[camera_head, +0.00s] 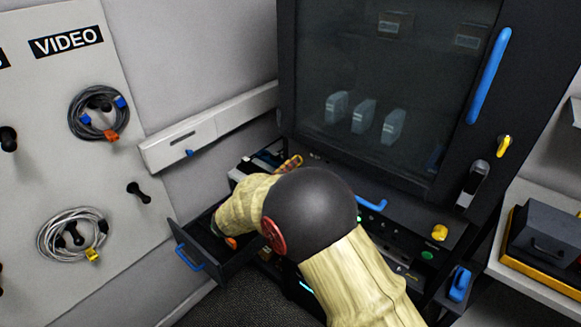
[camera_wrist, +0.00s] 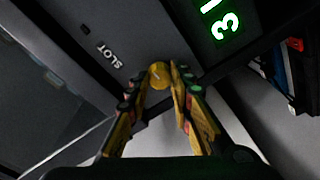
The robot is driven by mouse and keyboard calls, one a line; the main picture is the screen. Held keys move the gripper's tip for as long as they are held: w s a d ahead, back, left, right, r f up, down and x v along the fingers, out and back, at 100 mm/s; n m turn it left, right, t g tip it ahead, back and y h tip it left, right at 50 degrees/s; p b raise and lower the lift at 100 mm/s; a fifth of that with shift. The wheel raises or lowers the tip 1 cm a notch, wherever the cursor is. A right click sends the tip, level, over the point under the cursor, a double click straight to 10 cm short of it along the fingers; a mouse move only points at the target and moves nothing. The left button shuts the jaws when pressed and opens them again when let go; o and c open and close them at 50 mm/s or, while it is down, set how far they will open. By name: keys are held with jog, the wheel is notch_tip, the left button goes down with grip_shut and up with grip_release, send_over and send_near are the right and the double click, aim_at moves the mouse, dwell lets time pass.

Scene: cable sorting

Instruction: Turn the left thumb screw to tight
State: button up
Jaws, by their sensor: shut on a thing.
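The left thumb screw (camera_wrist: 159,74) is a small yellow round knob on a dark panel, beside the printed word SLOT and a green lit number display (camera_wrist: 226,25) in the wrist view. My gripper (camera_wrist: 162,79) has its two yellow fingers closed in on the screw, one on each side. In the head view my arm hides this screw, and only a bit of my gripper (camera_head: 290,163) shows behind the arm. Another yellow thumb screw (camera_head: 439,232) sits at the right of the same panel, apart from my arm.
An open drawer (camera_head: 190,257) with a blue handle juts out at the left, under my arm. A glass-fronted cabinet (camera_head: 390,60) stands behind the panel. Coiled cables (camera_head: 72,236) hang on the left wall board. A grey case (camera_head: 545,245) rests on a right shelf.

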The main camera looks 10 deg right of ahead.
grip_shut()
jog(key=shift+a+n+g+p, duration=0.1)
jog(key=shift+n+g+p, duration=0.25)
jog(key=shift+n+p, duration=3.1)
jog(key=shift+n+g+p, duration=0.35)
jog(key=shift+n+p, duration=1.25)
jog(key=shift+n, duration=3.55)
jog(key=o, duration=1)
grip_release()
jog(key=shift+r, duration=0.1)
jog(key=shift+w, duration=0.1)
